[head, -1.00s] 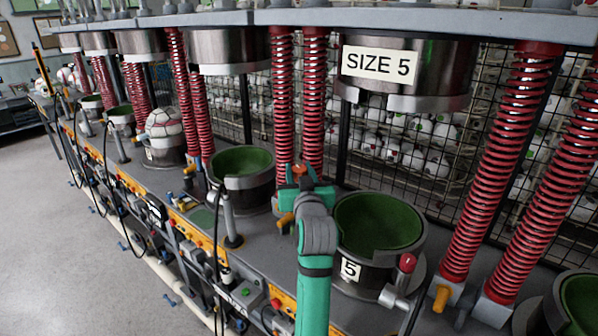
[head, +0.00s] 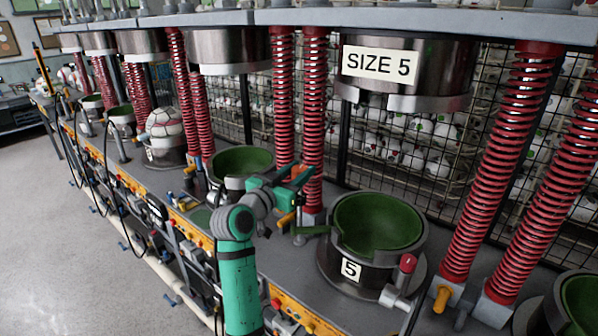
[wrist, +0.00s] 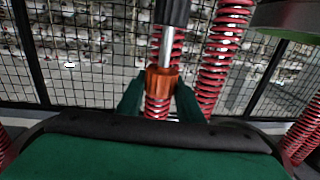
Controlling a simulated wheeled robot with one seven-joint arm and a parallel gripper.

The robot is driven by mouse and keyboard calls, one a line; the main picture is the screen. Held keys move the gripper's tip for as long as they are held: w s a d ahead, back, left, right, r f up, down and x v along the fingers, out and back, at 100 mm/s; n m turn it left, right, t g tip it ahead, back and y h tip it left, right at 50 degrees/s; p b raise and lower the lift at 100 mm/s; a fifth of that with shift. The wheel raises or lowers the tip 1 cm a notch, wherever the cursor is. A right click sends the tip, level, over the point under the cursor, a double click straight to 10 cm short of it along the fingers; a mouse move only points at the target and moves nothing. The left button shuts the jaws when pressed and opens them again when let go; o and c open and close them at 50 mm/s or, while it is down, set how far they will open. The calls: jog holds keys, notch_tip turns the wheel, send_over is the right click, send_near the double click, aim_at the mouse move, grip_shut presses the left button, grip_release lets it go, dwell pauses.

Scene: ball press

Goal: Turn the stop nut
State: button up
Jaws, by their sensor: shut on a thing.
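The orange stop nut (wrist: 160,82) sits on a silver rod with a black upper part, in the middle of the wrist view. The green fingers of my gripper (wrist: 158,100) are on its left and right sides, shut on it. In the head view, my gripper (head: 294,176) is in front of the red springs between two green press cups. The orange-red nut (head: 300,172) shows only in part there, with the fingers around it. The contact faces are hidden.
The green cup marked 5 (head: 378,222) stands right of my gripper, under the SIZE 5 press head (head: 405,75). Another green cup (head: 240,160) is close behind on the left. Tall red springs (head: 313,110) stand beyond my gripper. A red-knobbed lever (head: 407,263) stands front right.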

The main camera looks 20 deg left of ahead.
jog(key=shift+a+m+g+h, duration=0.1)
jog(key=shift+m+g+h, duration=0.9)
jog(key=shift+m+h, duration=1.05)
jog(key=shift+h, duration=0.65)
jog(key=o, duration=1.1)
jog(key=shift+c, duration=0.2)
jog(key=v, duration=1)
jog(key=shift+s+a, duration=0.2)
jog(key=shift+s, duration=0.15)
jog(key=shift+w, duration=0.1)
